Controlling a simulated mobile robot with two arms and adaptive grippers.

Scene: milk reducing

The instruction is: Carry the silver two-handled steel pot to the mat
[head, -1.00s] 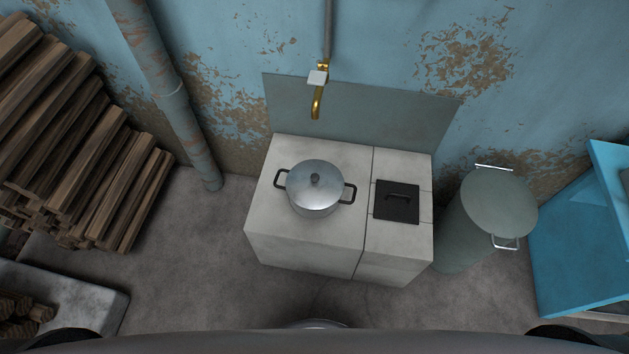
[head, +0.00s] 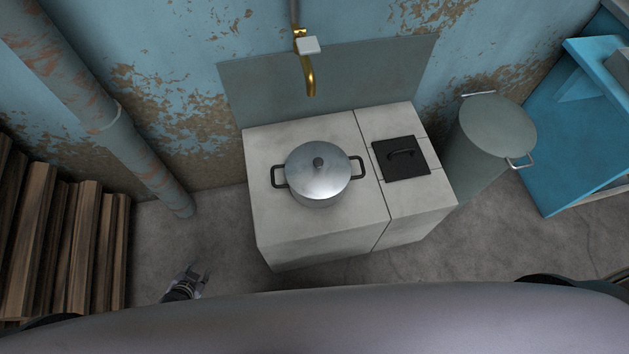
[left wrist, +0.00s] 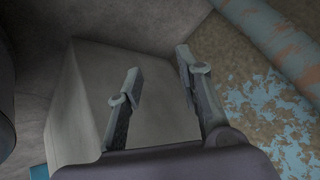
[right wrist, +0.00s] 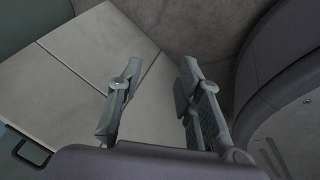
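The silver pot (head: 318,176) with a lid and two dark side handles stands upright on the pale block stove (head: 325,240), in the head view. My left gripper (head: 197,276) is low at the left of the stove, apart from the pot. In the left wrist view its fingers (left wrist: 158,75) are spread and empty, facing the block's side. My right gripper (right wrist: 160,80) is open and empty in the right wrist view, with pale block surfaces beyond it; it is out of the head view. I cannot make out the mat.
A black square hatch with a handle (head: 400,158) is right of the pot. A brass tap (head: 308,75) hangs behind it. A grey-green lidded bin (head: 497,125) and blue furniture (head: 570,130) stand right. Stacked wood (head: 60,240) and a pipe (head: 120,130) are left.

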